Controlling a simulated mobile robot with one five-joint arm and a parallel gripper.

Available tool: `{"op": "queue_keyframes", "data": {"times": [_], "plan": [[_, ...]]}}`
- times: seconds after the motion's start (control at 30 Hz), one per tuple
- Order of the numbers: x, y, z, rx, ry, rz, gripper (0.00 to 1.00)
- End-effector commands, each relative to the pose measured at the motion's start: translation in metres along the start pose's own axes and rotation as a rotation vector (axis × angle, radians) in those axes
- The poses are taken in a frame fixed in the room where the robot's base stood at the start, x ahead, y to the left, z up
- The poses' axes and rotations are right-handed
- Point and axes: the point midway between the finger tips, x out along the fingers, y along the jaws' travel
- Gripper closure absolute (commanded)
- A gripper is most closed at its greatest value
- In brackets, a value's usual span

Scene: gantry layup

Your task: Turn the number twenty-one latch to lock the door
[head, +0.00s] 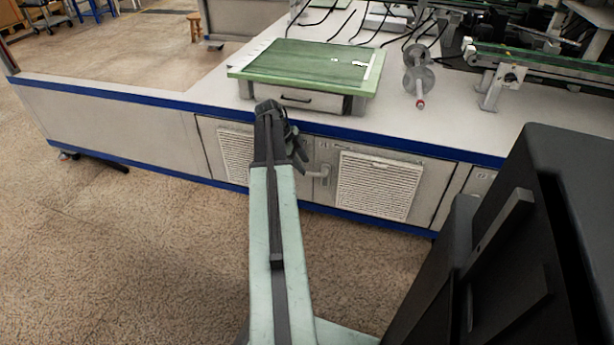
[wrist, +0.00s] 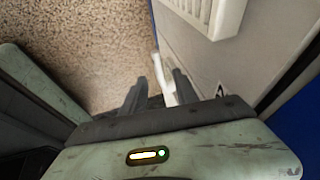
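A pale lever latch (head: 321,174) sits on the cabinet front, beside the vented door (head: 421,190). A small label (head: 323,146) is above it, too small for me to read the number. My gripper (head: 299,155) is at the cabinet front, just up and left of the latch in the head view, and hides part of that area. In the wrist view its two dark fingers (wrist: 160,78) are apart, with the white latch lever (wrist: 164,82) showing between or just beyond them. I cannot tell whether they touch it.
A second vented door (head: 235,150) is left of my gripper. The bench (head: 430,125) above has a blue edge, a green-topped box (head: 300,65) and a grey fixture with a red tip (head: 418,78). The speckled floor (head: 130,240) in front is clear.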

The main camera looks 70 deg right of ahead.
Motion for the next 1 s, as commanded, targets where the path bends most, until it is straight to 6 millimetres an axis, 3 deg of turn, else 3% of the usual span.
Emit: {"op": "queue_keyframes", "data": {"times": [0.03, 0.2, 0.47, 0.5, 0.63, 1.0], "plan": [[0.019, 0.002, 0.004, 0.0, 0.0, 0.0, 0.64], [0.043, 0.001, 0.002, 0.001, 0.0, 0.0, 0.64], [0.043, 0.0, 0.0, 0.0, -0.001, 0.0, 0.64], [0.043, 0.0, 0.0, 0.0, 0.0, 0.0, 0.67], [0.043, 0.0, 0.0, 0.0, 0.0, 0.0, 1.0], [0.043, 0.0, 0.0, 0.0, 0.0, 0.0, 1.0]]}}
